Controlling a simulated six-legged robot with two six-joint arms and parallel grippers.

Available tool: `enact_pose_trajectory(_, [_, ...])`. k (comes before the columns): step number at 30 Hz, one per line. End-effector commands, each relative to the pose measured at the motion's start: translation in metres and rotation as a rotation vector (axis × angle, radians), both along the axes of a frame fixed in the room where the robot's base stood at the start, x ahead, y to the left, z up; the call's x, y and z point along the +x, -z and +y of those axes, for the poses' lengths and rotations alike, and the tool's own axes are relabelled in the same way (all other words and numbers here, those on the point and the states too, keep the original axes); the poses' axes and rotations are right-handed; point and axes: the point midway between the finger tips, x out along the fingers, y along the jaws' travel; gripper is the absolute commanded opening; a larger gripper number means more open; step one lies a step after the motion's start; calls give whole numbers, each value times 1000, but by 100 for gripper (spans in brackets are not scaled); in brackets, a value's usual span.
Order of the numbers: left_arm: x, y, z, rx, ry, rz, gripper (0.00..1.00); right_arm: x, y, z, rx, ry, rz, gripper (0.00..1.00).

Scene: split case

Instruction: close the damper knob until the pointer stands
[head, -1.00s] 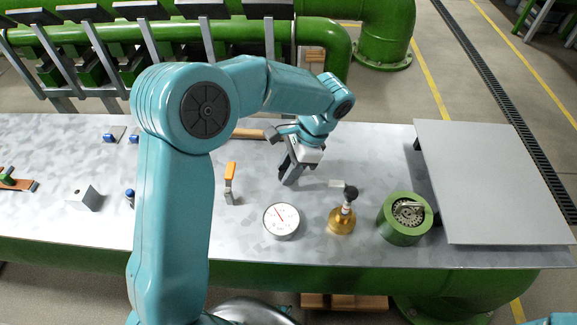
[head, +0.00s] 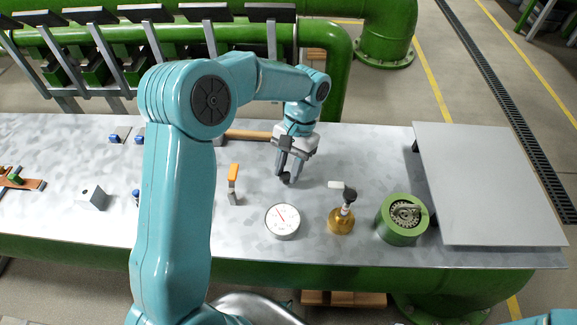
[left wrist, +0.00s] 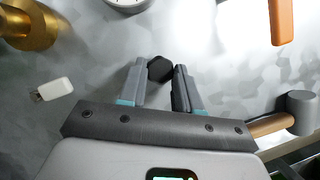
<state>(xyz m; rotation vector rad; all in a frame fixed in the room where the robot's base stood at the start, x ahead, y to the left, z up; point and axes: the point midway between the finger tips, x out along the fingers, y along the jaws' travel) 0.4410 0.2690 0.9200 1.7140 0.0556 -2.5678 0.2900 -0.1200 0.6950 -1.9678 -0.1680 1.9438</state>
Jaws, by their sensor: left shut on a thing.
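My left gripper (head: 286,178) points down over the middle of the bench, behind the gauge. It is shut on a small black knob-like piece, which shows between the fingertips in the left wrist view (left wrist: 160,68). I cannot tell whether this piece is fixed to the bench. A round white gauge (head: 282,221) with a red pointer angled to the upper left stands in front of the gripper. A brass fitting (head: 341,222) with a black-topped stem (head: 349,194) stands right of the gauge, apart from the gripper. My right gripper is out of view.
A green cylinder (head: 386,229) with a toothed metal part inside stands right of the brass fitting. A small white stick (head: 336,184) lies near it. A wooden handle (head: 248,135) lies behind. A raised grey panel (head: 490,185) covers the right.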

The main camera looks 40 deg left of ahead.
Motion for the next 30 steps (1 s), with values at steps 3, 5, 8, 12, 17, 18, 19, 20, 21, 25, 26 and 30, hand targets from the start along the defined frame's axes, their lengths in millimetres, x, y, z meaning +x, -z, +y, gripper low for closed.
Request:
enact_pose_trajectory(3, [0, 0, 1, 0, -38, -2, 2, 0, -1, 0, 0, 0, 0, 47])
enact_pose_trajectory(5, [0, 0, 1, -1, -51, -2, 2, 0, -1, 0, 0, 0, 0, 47])
enact_pose_trajectory(8, [0, 0, 1, -1, -64, -2, 2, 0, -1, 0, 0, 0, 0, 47])
enact_pose_trajectory(12, [0, 0, 1, 0, -73, -3, 2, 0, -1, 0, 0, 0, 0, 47])
enact_pose_trajectory(17, [1, 0, 1, 0, -73, -3, 2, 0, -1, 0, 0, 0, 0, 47])
enact_pose_trajectory(18, [1, 0, 1, 0, -73, -3, 2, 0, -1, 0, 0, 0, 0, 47])
enact_pose_trajectory(19, [1, 0, 1, 0, -72, -3, 2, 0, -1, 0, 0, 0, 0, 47])
enact_pose_trajectory(20, [1, 0, 1, 0, -72, -3, 2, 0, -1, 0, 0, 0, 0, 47])
enact_pose_trajectory(21, [1, 0, 1, 0, -72, -3, 2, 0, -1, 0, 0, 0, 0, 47])
enact_pose_trajectory(25, [0, 0, 1, 0, -72, -3, 58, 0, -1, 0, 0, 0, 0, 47])
enact_pose_trajectory(26, [0, 0, 1, -1, -71, -3, 58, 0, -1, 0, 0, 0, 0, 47])
enact_pose_trajectory(30, [0, 0, 1, 0, -70, -2, 58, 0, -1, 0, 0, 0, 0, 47])
